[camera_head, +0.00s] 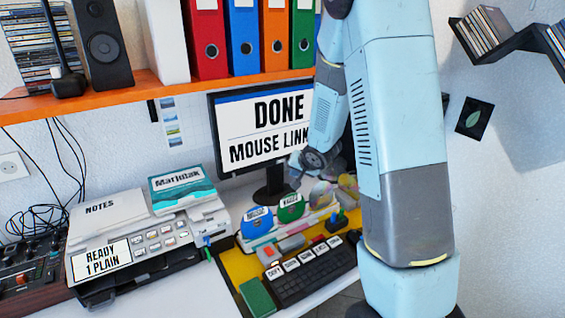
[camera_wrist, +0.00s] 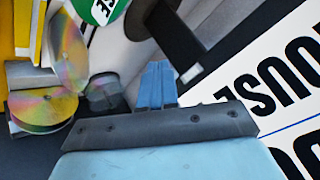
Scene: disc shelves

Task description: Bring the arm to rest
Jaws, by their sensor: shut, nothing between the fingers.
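My gripper (camera_wrist: 157,68) shows in the wrist view as two blue fingers side by side, shut and empty. It hangs in front of the monitor (camera_head: 250,147), whose screen reads "DONE" and "MOUSE LINK". In the head view my pale blue arm fills the right middle, with its wrist end low beside the screen. The fingertips cannot be made out there. In the wrist view the screen (camera_wrist: 285,110) is close on the right, and shiny discs (camera_wrist: 45,107) lie to the left of the fingers.
A keyboard (camera_head: 305,275), a blue mouse (camera_head: 257,220) and a green mouse (camera_head: 291,208) are on the desk below. A printer (camera_head: 135,250) reading "READY 1 PLAIN" stands at left. An orange shelf (camera_head: 160,80) with binders (camera_head: 243,35) is above. A dark disc shelf (camera_head: 505,48) hangs at upper right.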

